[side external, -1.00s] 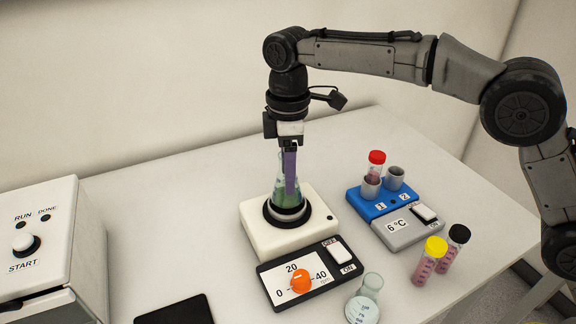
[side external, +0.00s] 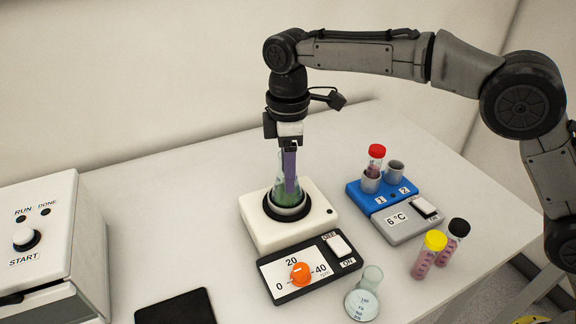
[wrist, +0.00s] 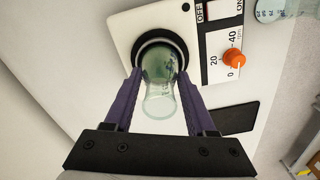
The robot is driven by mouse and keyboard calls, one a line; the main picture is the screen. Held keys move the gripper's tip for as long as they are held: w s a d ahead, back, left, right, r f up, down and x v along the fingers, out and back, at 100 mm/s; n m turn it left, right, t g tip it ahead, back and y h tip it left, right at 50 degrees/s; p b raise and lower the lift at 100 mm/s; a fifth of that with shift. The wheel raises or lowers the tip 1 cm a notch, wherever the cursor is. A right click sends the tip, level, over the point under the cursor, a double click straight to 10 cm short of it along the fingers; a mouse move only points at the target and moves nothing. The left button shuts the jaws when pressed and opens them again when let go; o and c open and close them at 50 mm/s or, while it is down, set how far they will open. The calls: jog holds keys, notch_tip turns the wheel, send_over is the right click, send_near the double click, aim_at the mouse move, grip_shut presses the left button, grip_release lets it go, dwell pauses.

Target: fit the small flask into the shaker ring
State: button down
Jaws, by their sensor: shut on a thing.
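My gripper (side external: 290,188) is shut on a clear conical flask (side external: 287,196) with green liquid, upright over the white shaker (side external: 251,210). The flask's base is within the black shaker ring (side external: 267,208); I cannot tell if it rests on the bottom. In the wrist view, my purple fingers (wrist: 160,82) flank the flask (wrist: 160,98), and the dark ring (wrist: 140,48) surrounds its base. A second clear flask (side external: 363,302) with pale liquid stands on the table in front of the shaker's right side.
The shaker's control panel (side external: 273,270) has an orange dial (side external: 300,273). A blue-and-grey cooler (side external: 370,203) at right holds a red-capped tube (side external: 375,160). Yellow-capped (side external: 428,257) and black-capped (side external: 455,242) tubes stand nearby. A black pad (side external: 175,307) and white START box (side external: 38,240) are left.

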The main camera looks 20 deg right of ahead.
jog(key=shift+f, duration=0.7)
dwell(0.6)
jog(key=shift+c, duration=0.7)
grip_release()
notch_tip(320, 180, up, 12)
jog(key=shift+w+r, duration=0.1)
jog(key=shift+r, duration=0.75)
